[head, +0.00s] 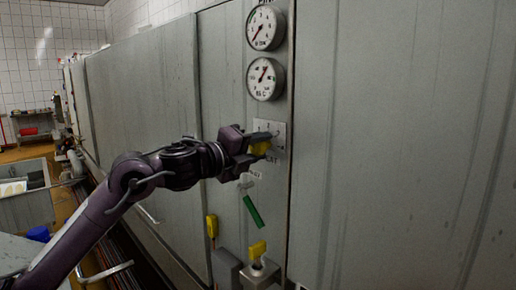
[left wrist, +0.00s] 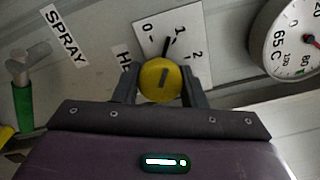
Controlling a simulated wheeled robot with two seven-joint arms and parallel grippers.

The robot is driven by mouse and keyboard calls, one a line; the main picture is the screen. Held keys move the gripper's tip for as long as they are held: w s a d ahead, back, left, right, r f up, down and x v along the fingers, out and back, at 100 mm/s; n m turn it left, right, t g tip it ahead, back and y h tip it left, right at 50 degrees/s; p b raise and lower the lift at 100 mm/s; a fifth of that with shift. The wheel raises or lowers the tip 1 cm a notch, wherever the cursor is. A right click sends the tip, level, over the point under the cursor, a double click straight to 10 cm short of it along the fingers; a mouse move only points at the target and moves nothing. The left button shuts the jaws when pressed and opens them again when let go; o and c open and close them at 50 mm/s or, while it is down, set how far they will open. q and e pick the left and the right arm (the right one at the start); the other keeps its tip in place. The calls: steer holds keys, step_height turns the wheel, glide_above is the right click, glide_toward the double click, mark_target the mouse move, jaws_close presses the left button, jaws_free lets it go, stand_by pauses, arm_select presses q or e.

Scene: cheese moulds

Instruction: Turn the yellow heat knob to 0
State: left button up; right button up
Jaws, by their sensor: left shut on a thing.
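The yellow heat knob (left wrist: 160,78) sits on a white plate (left wrist: 158,30) marked 0, 1 and 2. In the left wrist view a dark pointer above the knob points near the 1, not at the 0. My left gripper (left wrist: 158,88) is shut on the knob, one finger on each side of it. In the head view the left gripper (head: 264,141) reaches the grey panel, and the knob (head: 260,148) shows partly between the fingers. The gripper covers part of the plate (head: 279,134). My right gripper is in neither view.
Two round gauges (head: 265,26) (head: 265,79) are on the panel above the knob. Below it a green-handled lever (head: 252,211) hangs near the SPRAY label (left wrist: 64,37). Yellow-handled parts (head: 258,249) (head: 212,226) are lower down. The panel at the right is bare.

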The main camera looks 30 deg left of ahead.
arm_select(q)
steer(key=n, duration=0.2)
steer(key=shift+n, duration=0.4)
steer(key=shift+n+p, duration=0.3)
steer(key=shift+n, duration=1.6)
steer(key=o, duration=1)
